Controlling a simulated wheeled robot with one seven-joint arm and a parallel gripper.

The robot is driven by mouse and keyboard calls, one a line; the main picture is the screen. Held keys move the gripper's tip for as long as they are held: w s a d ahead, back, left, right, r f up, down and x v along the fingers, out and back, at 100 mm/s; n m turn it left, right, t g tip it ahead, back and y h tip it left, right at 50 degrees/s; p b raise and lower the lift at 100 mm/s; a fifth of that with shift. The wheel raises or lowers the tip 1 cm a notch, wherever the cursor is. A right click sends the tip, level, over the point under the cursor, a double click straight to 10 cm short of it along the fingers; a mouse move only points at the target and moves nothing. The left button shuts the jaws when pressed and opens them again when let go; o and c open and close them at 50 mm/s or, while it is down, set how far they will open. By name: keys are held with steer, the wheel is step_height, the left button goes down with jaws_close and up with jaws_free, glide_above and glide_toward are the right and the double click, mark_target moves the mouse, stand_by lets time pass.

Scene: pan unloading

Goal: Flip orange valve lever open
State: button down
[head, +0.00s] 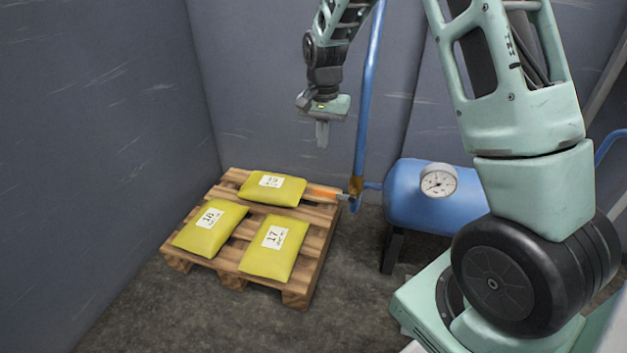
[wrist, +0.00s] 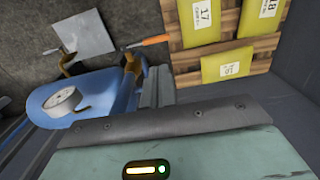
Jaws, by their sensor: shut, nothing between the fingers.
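The orange valve lever (head: 322,192) sticks out sideways to the left from a brass valve (head: 355,187) on the blue pipe, close to the pallet's right edge. In the wrist view the lever's orange handle (wrist: 154,41) points right, toward the pallet, and the brass valve (wrist: 133,64) is partly hidden by the pipe. My gripper (head: 322,134) hangs above and apart from the lever, fingers down. It is shut and empty; its grey fingers also show in the wrist view (wrist: 157,86).
A wooden pallet (head: 322,228) with several yellow sacks stands left of the pipe. A blue tank (head: 417,202) with a round gauge (head: 438,180) stands right of it. The vertical blue pipe (head: 369,90) rises beside my gripper. Grey walls close off the left and back.

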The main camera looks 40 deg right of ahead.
mark_target(321, 190)
step_height(321, 190, down, 14)
steer(key=b, duration=0.6)
steer(key=shift+a+p, duration=0.15)
steer(key=shift+p, duration=0.35)
